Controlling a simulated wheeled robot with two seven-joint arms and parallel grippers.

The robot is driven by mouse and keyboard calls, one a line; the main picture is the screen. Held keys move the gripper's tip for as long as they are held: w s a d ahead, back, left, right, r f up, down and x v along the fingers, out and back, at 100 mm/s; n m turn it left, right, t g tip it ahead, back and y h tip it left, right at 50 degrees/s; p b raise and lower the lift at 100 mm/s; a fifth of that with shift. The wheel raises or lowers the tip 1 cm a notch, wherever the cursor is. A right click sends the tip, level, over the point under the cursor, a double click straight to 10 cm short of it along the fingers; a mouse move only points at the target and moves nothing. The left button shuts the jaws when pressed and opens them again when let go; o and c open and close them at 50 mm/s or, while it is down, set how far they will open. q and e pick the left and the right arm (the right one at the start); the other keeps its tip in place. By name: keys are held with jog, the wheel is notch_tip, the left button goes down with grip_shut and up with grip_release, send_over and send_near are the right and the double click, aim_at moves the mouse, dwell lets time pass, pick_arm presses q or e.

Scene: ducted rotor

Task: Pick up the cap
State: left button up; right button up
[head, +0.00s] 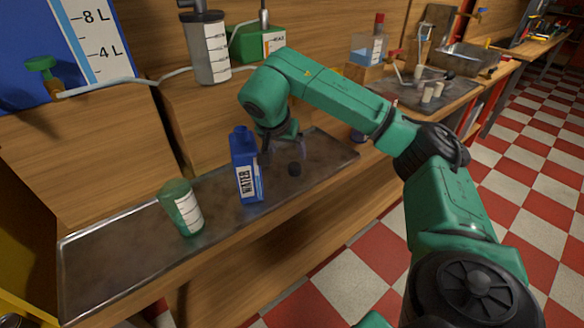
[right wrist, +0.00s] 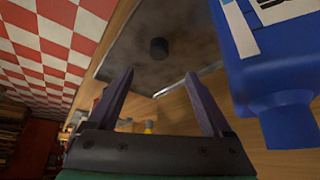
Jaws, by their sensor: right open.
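The cap (head: 294,169), a small black cylinder, sits on the metal tray just right of the blue water bottle (head: 245,165). In the right wrist view the cap (right wrist: 158,48) appears beyond and between my fingertips, apart from them. My right gripper (head: 283,150) is open and empty, close to the cap on its far side. Its two fingers show spread in the right wrist view (right wrist: 159,74). The blue bottle (right wrist: 285,85) is close to the right finger there, with no cap visible on its neck. My left gripper is not in view.
The tray (head: 95,262) runs along the bench front. A green-and-white container (head: 181,207) stands on it at left. A grey graduated cylinder (head: 206,48) and a green box (head: 256,42) are behind. The tray between bottle and container is bare.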

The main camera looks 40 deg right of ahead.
aim_at(294, 166)
jog(key=x, duration=1.1)
jog(key=shift+s+d+p, duration=0.1)
jog(key=shift+p, duration=0.25)
jog(key=shift+r, duration=0.1)
grip_shut()
